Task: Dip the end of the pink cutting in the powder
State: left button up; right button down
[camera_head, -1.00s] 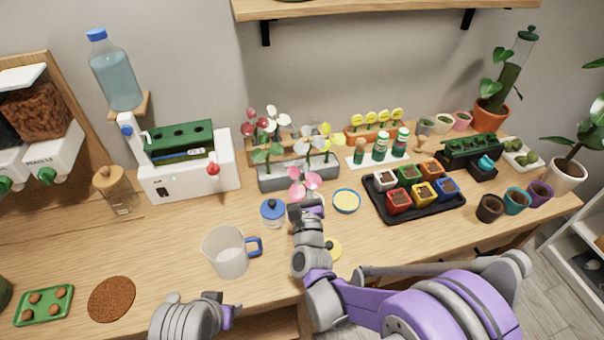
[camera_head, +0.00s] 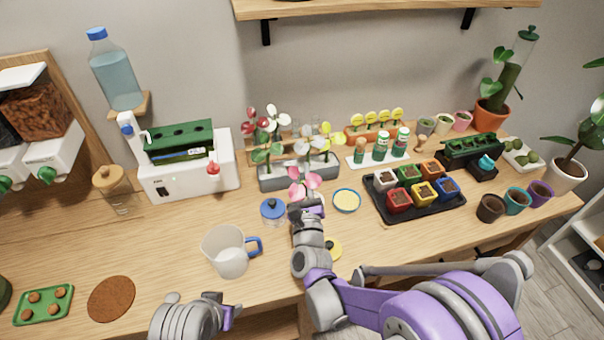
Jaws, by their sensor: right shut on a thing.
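The pink cutting (camera_head: 312,181) stands roughly upright at my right gripper, its pink leaves showing just above the fingers. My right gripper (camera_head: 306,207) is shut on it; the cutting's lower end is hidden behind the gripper. The powder (camera_head: 346,199) is pale yellow and lies in a shallow round dish with a blue rim (camera_head: 346,211), just right of my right gripper and apart from it. My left gripper (camera_head: 230,314) is low at the table's front edge, far from the dish; its fingers are too hidden to read.
A blue-lidded jar (camera_head: 272,213) stands close left of my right gripper. A measuring jug (camera_head: 228,252) is at front left. A grey planter (camera_head: 298,176) with cuttings stands behind. A black tray (camera_head: 416,212) of coloured pots is right of the dish. A yellow round object (camera_head: 334,247) lies beside my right arm.

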pick_arm(q)
jog(key=shift+w+r+p, duration=0.3)
jog(key=shift+r+p, duration=0.35)
jog(key=shift+r, duration=0.2)
jog(key=shift+w+r+p, duration=0.25)
jog(key=shift+r+p, duration=0.45)
jog(key=shift+r, duration=0.15)
jog(key=shift+w+r+p, duration=0.3)
jog(key=shift+r+p, duration=0.35)
jog(key=shift+r, duration=0.2)
pick_arm(e)
notch_tip(320, 180, up, 7)
